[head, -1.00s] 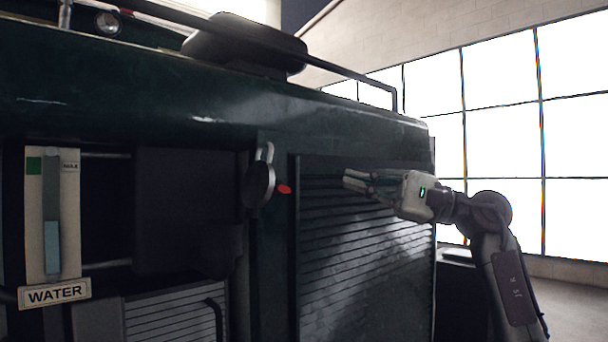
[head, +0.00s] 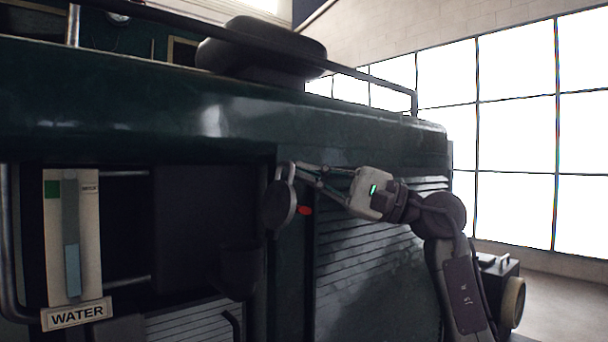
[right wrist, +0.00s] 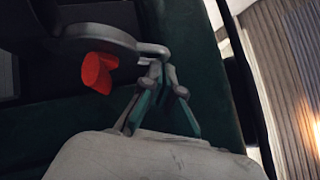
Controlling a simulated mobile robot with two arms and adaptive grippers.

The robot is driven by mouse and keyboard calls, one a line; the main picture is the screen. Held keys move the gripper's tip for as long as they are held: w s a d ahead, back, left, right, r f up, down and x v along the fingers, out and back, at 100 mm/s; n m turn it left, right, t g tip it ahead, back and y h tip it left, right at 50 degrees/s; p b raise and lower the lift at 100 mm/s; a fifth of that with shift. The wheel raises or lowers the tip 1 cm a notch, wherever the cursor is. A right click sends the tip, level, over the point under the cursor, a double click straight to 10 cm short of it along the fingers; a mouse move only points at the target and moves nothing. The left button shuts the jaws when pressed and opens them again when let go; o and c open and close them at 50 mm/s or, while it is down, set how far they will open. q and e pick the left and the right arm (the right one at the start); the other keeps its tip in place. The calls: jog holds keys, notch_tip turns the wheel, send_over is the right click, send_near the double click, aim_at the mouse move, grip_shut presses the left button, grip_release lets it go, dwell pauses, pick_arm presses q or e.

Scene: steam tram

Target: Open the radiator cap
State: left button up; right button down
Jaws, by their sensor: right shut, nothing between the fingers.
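The radiator cap appears to be the round grey disc (head: 279,206) on the dark green tram front, with a thin upright lever at its top and a red tab (head: 304,210) beside it. In the right wrist view, the disc (right wrist: 95,42), its lever end (right wrist: 152,50) and the red tab (right wrist: 97,73) show at the upper left. My right gripper (head: 299,168) reaches in from the right, shut and empty, its fingertips at the lever's top. In the right wrist view the fingertips (right wrist: 167,70) are close beside the lever end; contact is unclear. My left gripper is out of view.
A water gauge (head: 72,240) with a WATER label (head: 76,314) is at the left. A dark box (head: 198,225) sits between gauge and cap. A louvred panel (head: 365,250) lies right of the cap, and a rail (head: 340,68) runs above.

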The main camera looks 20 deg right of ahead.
jog(key=shift+s+a+r, duration=0.1)
jog(key=shift+s+r, duration=0.05)
jog(key=shift+w+a, duration=0.25)
jog(key=shift+s+a+r+n+g+p, duration=0.2)
jog(key=shift+a+r+n+g+p, duration=0.3)
jog(key=shift+n, duration=0.2)
jog(key=shift+s+a+n+h, duration=0.2)
jog(key=shift+a+n+h, duration=0.1)
jog(key=shift+h, duration=0.1)
jog(key=shift+d, duration=0.1)
jog(key=shift+w+f, duration=0.15)
jog(key=shift+f, duration=0.05)
